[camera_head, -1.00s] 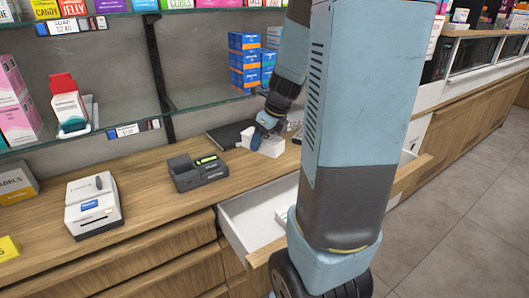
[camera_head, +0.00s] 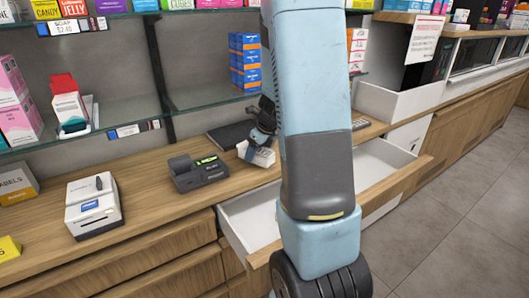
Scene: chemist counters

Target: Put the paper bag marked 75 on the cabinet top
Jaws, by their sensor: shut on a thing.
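My gripper (camera_head: 248,146) is small in the head view, over the wooden counter beside the open drawer. It is shut on a white bag (camera_head: 262,157), which looks tilted at the counter's edge. Any number on the bag is too small to read. The wooden cabinet top (camera_head: 150,168) runs under the shelves, and the bag is above or at its right part; I cannot tell if it touches. My arm hides part of the drawer and the counter behind it.
The white drawer (camera_head: 250,222) stands open below the counter. A dark card terminal (camera_head: 197,172) is left of my gripper, and a white printer (camera_head: 92,205) is further left. A dark flat object (camera_head: 228,134) lies behind. Clear counter lies between terminal and printer.

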